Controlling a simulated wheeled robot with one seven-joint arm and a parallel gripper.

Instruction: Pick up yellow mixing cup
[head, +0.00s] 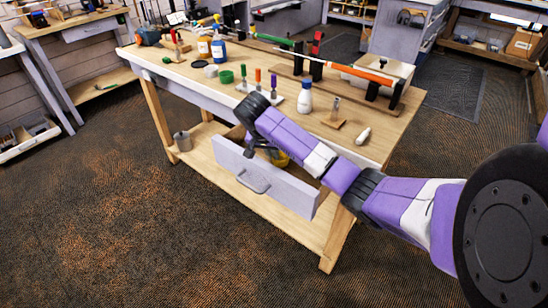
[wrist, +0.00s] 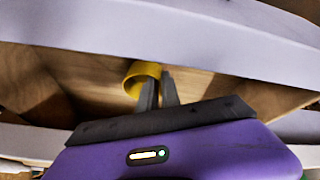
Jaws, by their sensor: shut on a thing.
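The yellow mixing cup (wrist: 147,70) is inside the open drawer (wrist: 90,80), seen in the wrist view against the wooden drawer bottom. My gripper (wrist: 167,74) reaches into the drawer with one finger at the right side of the cup's wall, and it is shut on the cup. In the head view a bit of the yellow cup (head: 282,159) shows behind the grey drawer front (head: 264,180). My gripper (head: 262,152) is over the drawer there, and its fingertips are mostly hidden behind the drawer front and arm.
The workbench (head: 395,125) overhangs the drawer. A grey bin (head: 183,141) stands on the lower shelf. The floor in front is clear.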

